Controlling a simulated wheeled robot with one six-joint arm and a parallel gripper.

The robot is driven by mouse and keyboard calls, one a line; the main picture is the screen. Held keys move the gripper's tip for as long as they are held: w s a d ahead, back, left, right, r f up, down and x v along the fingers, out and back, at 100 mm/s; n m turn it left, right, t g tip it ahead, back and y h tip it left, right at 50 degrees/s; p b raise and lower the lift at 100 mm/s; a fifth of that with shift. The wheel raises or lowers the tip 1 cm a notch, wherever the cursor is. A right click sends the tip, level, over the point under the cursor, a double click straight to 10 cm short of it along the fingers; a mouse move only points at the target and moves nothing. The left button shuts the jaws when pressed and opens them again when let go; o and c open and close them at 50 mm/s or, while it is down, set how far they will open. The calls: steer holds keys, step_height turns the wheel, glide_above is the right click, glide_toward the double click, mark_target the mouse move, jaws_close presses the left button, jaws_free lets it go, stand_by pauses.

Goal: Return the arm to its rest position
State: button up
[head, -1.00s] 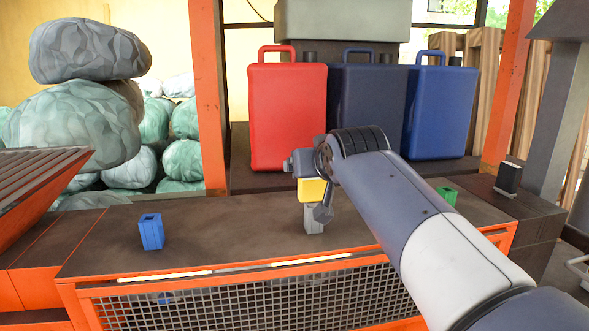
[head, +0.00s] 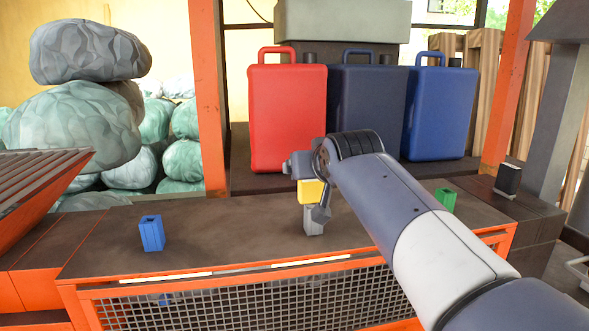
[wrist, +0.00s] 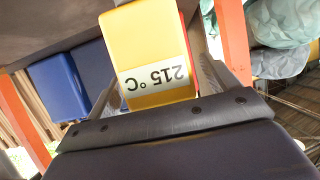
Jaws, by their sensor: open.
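My gripper (head: 318,202) is low over the middle of the dark bench. It is open, with its fingers on either side of a yellow block (head: 309,191). In the wrist view the yellow block (wrist: 150,45) shows an upside-down "215 °C" label between the fingers of my gripper (wrist: 160,75). I cannot tell whether the fingers touch it. The yellow block appears to sit on top of a grey block (head: 312,222), which one finger partly hides in the head view.
A blue block (head: 151,234) stands on the bench (head: 230,235) at left, a green block (head: 446,198) at right. Red (head: 288,110), dark blue (head: 365,105) and blue (head: 440,112) cases stand behind. Orange posts and a mesh front frame the bench. Its left middle is clear.

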step_height(320, 180, up, 10)
steer(key=p, duration=0.9)
steer(key=shift+w+r, duration=0.25)
steer(key=shift+s, duration=0.1)
